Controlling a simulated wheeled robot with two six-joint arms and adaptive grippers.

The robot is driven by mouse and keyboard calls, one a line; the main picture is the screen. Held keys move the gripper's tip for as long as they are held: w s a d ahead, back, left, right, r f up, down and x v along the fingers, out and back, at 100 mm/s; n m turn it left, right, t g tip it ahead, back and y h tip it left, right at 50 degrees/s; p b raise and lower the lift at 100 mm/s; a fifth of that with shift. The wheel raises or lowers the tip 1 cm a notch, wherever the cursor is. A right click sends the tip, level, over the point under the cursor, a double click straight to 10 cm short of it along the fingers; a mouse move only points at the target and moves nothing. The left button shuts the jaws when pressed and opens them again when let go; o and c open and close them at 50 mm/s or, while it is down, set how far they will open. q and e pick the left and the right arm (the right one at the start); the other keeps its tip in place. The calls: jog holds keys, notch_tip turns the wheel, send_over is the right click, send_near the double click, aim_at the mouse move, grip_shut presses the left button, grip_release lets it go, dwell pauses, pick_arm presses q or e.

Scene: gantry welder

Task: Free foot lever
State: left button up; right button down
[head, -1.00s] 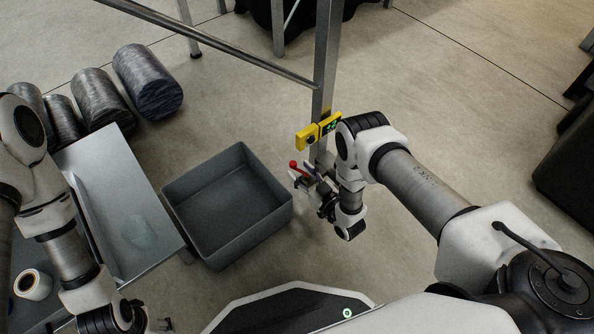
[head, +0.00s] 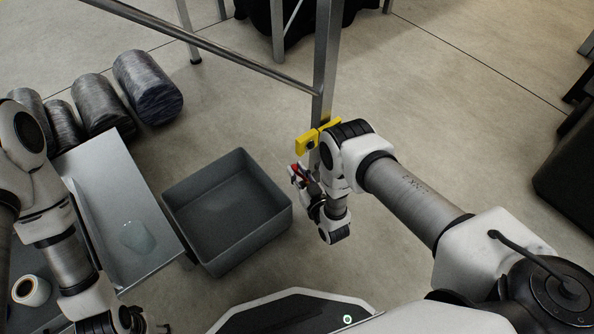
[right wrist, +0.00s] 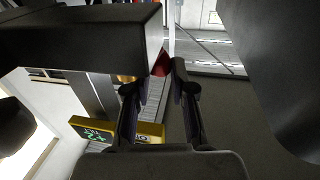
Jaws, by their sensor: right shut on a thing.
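The red foot lever (head: 298,172) is at the lower end of the upright metal post (head: 326,70), below a yellow block (head: 309,143). My right gripper (head: 303,181) is at the lever, and its arm hides much of the mechanism. In the right wrist view the red lever end (right wrist: 160,65) shows between the fingertips of my right gripper (right wrist: 161,77), which is shut on it. A dark beam covers part of that view. My left gripper (head: 150,326) is at the bottom left edge, mostly cut off, so its jaws cannot be read.
An empty grey bin (head: 227,208) stands on the floor left of the post. A metal table (head: 105,185) with a translucent patch is further left, with several dark wrapped rolls (head: 148,86) behind it.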

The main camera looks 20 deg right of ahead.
jog(key=shift+w+d+m+h, duration=0.15)
jog(key=shift+m+h, duration=0.5)
jog(key=shift+h, duration=0.35)
jog(key=shift+w+d+m+h, duration=0.1)
jog(key=shift+m+h, duration=0.55)
jog(key=shift+h, duration=0.35)
jog(key=c, duration=1)
grip_release()
jog(key=shift+s, duration=0.1)
jog(key=s, duration=0.7)
jog(key=shift+s+a, duration=0.2)
